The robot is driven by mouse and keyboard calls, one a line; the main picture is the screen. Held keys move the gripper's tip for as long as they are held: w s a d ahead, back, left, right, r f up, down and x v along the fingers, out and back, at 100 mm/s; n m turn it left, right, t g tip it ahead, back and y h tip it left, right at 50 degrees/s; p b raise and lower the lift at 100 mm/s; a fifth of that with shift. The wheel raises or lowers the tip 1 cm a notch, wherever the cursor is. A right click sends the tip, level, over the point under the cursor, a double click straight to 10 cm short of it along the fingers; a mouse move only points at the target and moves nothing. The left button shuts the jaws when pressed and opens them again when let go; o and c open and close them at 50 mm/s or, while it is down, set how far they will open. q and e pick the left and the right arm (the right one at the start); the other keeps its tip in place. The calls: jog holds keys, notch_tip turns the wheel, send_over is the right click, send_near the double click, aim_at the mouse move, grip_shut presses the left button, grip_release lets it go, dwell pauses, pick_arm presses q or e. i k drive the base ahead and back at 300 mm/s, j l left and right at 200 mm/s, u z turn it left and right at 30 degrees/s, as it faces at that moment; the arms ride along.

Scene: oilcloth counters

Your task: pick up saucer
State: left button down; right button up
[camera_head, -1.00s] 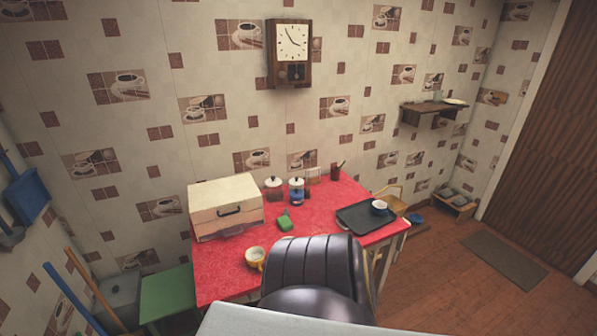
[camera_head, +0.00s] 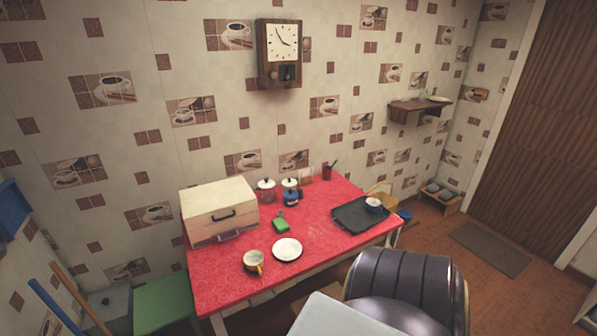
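A white saucer (camera_head: 287,249) lies flat on the red oilcloth table (camera_head: 215,284), near its front edge. A yellow mug (camera_head: 253,262) stands just left of the saucer, apart from or close beside it. Neither of my grippers shows in the head view, so I cannot tell how they stand.
A dark chair (camera_head: 402,285) stands in front of the table at the right. A black tray (camera_head: 350,217) with a cup (camera_head: 373,205) is on the table's right.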

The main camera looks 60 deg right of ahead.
aim_at(287, 249)
jog(key=i+z, duration=0.1)
jog(key=z, duration=0.3)
jog(key=j+z, duration=0.1)
jog(key=z, duration=0.3)
jog(key=i+j+z, duration=0.1)
jog(key=z, duration=0.35)
jog(key=j+z, duration=0.1)
jog(key=z, duration=0.3)
jog(key=i+j+z, duration=0.15)
jog(key=z, duration=0.25)
jog(key=i+j+z, duration=0.15)
jog(key=z, duration=0.25)
jog(key=j+z, duration=0.25)
jog(key=z, duration=0.2)
jog(key=i+j+z, duration=0.15)
jog(key=j+z, duration=0.25)
jog(key=l, duration=0.1)
